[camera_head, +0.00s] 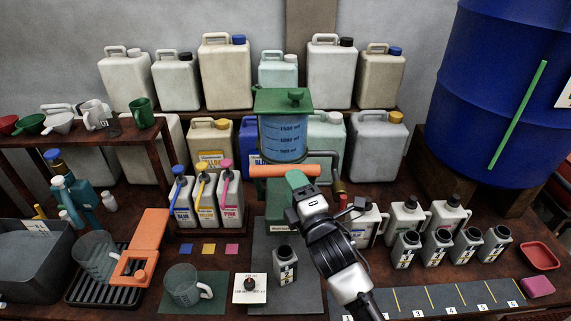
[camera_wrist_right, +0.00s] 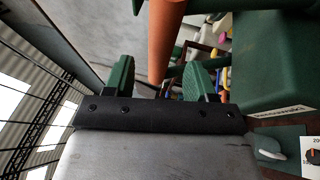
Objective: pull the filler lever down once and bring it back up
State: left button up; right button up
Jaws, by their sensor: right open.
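The filler has a green lid (camera_head: 275,103) over a clear cylinder (camera_head: 285,140) with blue liquid and volume marks. Its orange lever (camera_head: 268,171) runs about level across the front below the cylinder. My right gripper (camera_head: 298,180) is at the lever, and its own wrist partly hides the filler's lower body. In the right wrist view, the orange lever (camera_wrist_right: 165,40) reaches in between the two green fingers (camera_wrist_right: 158,78), which stand apart. I cannot tell whether either finger touches it. My left gripper is not in view.
A small labelled bottle (camera_head: 283,265) stands on the dark board (camera_head: 262,225) below the filler. A clear jug (camera_head: 186,286) and a white dial box (camera_head: 249,288) are to its left. Several dark-capped bottles stand right of my arm. A blue drum (camera_head: 500,80) is at far right.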

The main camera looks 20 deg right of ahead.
aim_at(286, 170)
jog(key=p+x, duration=0.1)
jog(key=x, duration=0.4)
jog(key=shift+w, duration=0.2)
grip_shut()
